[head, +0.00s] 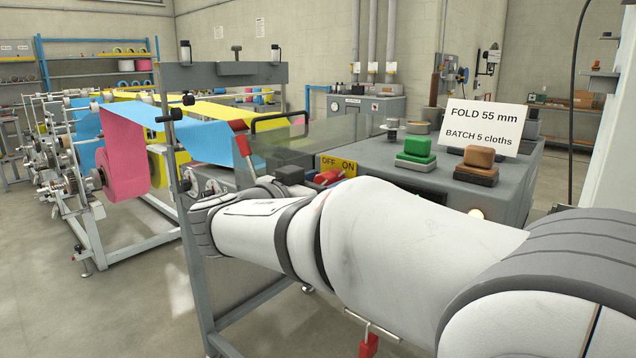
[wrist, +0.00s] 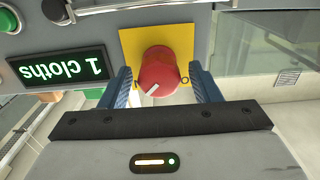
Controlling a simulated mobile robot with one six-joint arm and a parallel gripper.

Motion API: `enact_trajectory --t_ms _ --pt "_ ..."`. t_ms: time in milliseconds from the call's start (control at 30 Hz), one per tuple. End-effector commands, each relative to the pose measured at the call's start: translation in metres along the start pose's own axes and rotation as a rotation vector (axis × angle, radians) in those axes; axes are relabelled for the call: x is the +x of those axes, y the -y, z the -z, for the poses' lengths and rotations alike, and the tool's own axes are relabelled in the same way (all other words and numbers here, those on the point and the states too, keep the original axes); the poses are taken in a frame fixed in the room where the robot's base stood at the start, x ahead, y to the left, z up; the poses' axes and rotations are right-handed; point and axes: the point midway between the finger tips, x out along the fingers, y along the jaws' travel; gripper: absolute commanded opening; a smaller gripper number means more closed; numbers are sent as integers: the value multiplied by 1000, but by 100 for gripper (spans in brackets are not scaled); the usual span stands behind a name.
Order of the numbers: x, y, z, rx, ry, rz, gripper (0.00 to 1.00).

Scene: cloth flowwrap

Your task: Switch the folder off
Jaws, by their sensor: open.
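The red rotary knob (wrist: 157,72) sits on a yellow plate (wrist: 130,40) in the wrist view. Its white pointer line slants toward the lower left of the picture. My gripper (wrist: 160,70) is open, with one blue finger on each side of the knob; I cannot tell whether they touch it. In the head view, the yellow OFF/ON plate (head: 338,165) shows on the front of the grey folder housing (head: 360,150), with a red part (head: 328,176) below it. My arm hides most of the gripper there.
A display (wrist: 64,69) reads "1 cloths", upside down, beside a black button (wrist: 56,11). Green (head: 416,150) and brown (head: 479,157) blocks and a sign (head: 484,127) reading "FOLD 55 mm, BATCH 5 cloths" stand on the housing. Pink and blue cloth webs run at left.

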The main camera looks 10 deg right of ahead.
Motion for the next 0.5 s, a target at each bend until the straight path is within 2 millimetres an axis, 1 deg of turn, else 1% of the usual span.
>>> enact_trajectory --t_ms 33,100,367,500 --pt "5 -1 0 0 0 -2 57" --pt "8 0 0 -1 0 -1 57" --pt "10 -1 0 -1 0 -1 57" --pt "10 -1 0 -1 1 -2 47"
